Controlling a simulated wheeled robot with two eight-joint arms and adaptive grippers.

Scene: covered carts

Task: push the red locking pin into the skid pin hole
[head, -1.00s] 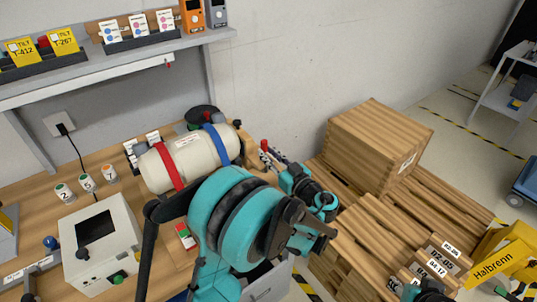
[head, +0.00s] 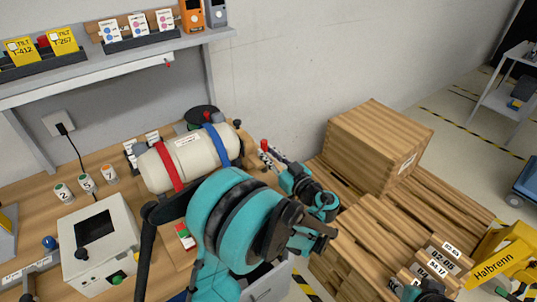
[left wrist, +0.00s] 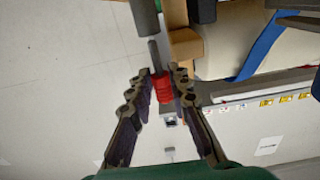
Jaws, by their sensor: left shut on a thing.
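The red locking pin (head: 264,145) is in my left gripper (head: 267,157), beside the right end of a cream cylinder with red and blue straps. In the left wrist view the pin's ribbed red grip (left wrist: 160,87) sits between the two fingers of the left gripper (left wrist: 161,80). Its grey shaft (left wrist: 153,51) points toward a grey rod (left wrist: 145,16) at the top edge. A wooden block (left wrist: 185,43) stands just right of the shaft. I cannot make out the skid pin hole. Dark and teal parts of my right arm show at the bottom right of the head view; its fingers are unclear.
The cream cylinder (head: 195,157) lies on the wooden bench beside the pin. A white box with a dark screen (head: 97,242) stands at the bench's left. A large wooden crate (head: 378,140) and pallets are to the right. A shelf (head: 100,70) runs above the bench.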

